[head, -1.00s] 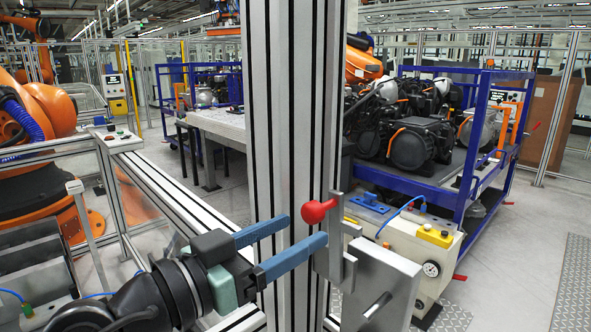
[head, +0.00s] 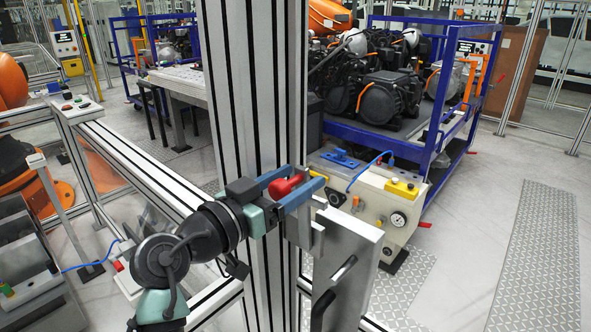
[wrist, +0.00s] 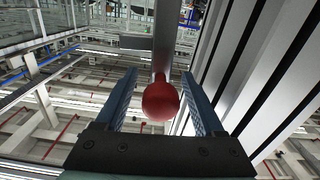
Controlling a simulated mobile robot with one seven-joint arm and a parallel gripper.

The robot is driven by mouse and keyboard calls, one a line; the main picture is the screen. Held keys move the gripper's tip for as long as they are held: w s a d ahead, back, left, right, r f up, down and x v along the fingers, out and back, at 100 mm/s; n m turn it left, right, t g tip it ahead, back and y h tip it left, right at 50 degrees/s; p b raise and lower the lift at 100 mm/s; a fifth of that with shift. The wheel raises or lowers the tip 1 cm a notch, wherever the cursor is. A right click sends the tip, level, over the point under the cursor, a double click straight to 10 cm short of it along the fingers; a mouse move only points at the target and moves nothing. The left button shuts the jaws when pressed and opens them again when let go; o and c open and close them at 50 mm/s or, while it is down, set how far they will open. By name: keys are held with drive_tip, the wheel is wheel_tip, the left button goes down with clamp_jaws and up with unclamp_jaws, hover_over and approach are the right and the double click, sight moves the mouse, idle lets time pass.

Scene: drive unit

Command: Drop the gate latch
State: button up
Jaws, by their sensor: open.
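The gate latch has a red ball knob (head: 284,187) on a metal arm, beside the tall aluminium post (head: 252,90). The latch's grey bracket (head: 304,232) sits at the top of the grey gate panel (head: 345,262). My gripper (head: 299,185) is open, with its two blue fingers on either side of the knob. In the wrist view, the red knob (wrist: 160,101) sits between the spread fingers, with a gap showing on the left side. The knob's rod runs away from the camera. Whether a finger touches the knob is hard to tell.
The tall post stands right behind my gripper. A beige control box (head: 365,195) with a gauge and blue hose is to the right. A blue cart (head: 430,140) carries engines behind it. Floor at the right is clear.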

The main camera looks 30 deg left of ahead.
drive_tip(key=shift+w, duration=0.3)
clamp_jaws()
idle(1.3)
